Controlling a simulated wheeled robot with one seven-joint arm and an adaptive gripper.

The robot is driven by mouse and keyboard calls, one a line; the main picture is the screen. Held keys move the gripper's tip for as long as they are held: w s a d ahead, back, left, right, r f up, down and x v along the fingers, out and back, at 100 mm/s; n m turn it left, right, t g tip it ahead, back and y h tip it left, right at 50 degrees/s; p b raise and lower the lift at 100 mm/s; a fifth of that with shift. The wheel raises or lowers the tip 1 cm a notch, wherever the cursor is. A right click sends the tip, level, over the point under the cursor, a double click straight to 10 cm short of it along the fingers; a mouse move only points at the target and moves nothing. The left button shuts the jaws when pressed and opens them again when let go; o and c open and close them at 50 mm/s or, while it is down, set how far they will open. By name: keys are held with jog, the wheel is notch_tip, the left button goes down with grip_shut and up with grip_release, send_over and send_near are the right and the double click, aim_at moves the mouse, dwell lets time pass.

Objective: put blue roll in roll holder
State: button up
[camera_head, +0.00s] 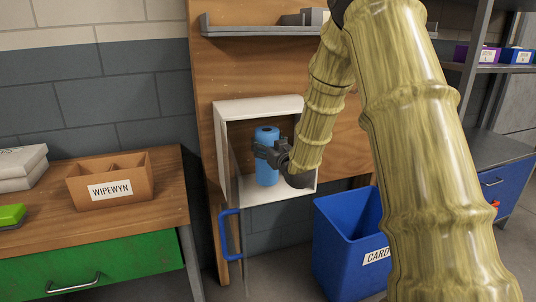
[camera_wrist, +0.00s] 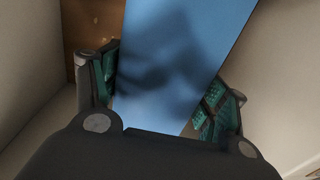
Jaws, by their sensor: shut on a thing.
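The blue roll (camera_head: 267,172) stands upright inside the white box-shaped roll holder (camera_head: 222,150) on the wooden panel. My gripper (camera_head: 268,152) reaches into the holder from the right and is shut around the roll's middle. In the wrist view the roll (camera_wrist: 180,60) fills the space between my gripper's green-padded fingers (camera_wrist: 162,85). The holder's pale walls (camera_wrist: 35,70) show on both sides there. I cannot tell whether the roll's base rests on the holder's floor.
A blue bin (camera_head: 340,240) stands below right. A wooden bench (camera_head: 150,215) with a WIPEWYN box (camera_head: 110,182) is at left. A grey shelf (camera_head: 260,31) is above the holder.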

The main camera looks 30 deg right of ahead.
jog(key=shift+w+d, duration=0.45)
jog(key=shift+w, duration=0.1)
jog(key=shift+f+b, duration=0.55)
jog(key=shift+f, duration=1.3)
jog(key=o, duration=1.3)
jog(key=shift+o, duration=0.2)
jog(key=s+a+p, duration=0.1)
jog(key=s+a, duration=0.1)
jog(key=s, duration=1)
jog(key=shift+p, duration=0.3)
